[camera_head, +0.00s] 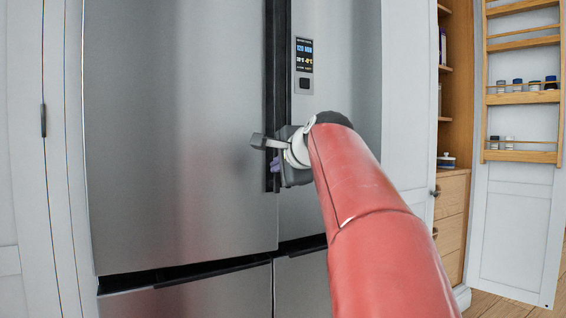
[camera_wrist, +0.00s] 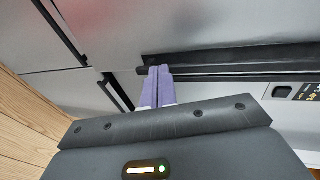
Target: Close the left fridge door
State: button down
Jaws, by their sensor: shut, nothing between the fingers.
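The left fridge door (camera_head: 180,130) is a tall brushed-steel panel in the head view; it also shows in the wrist view (camera_wrist: 110,25). It stands nearly in line with the right fridge door (camera_head: 345,75), with a dark vertical strip (camera_head: 270,70) between them. I cannot tell whether it is fully shut. My gripper (camera_head: 274,163) is at this strip, near the left door's inner edge. In the wrist view its purple fingers (camera_wrist: 158,70) are together and empty, their tips at the black edge strip. Whether they touch it is unclear. My red arm hides part of the right door.
A control panel (camera_head: 304,65) is on the right door. Lower steel drawers (camera_head: 200,295) sit beneath the doors. At right are a wooden cupboard (camera_head: 452,215) and an open white door with wooden racks (camera_head: 522,98) holding jars. A white cabinet (camera_head: 25,150) stands at left.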

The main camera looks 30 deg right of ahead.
aim_at(261, 171)
jog(key=x, duration=0.5)
jog(key=r+p+x, duration=0.1)
jog(key=x, duration=0.2)
jog(key=shift+w, duration=0.3)
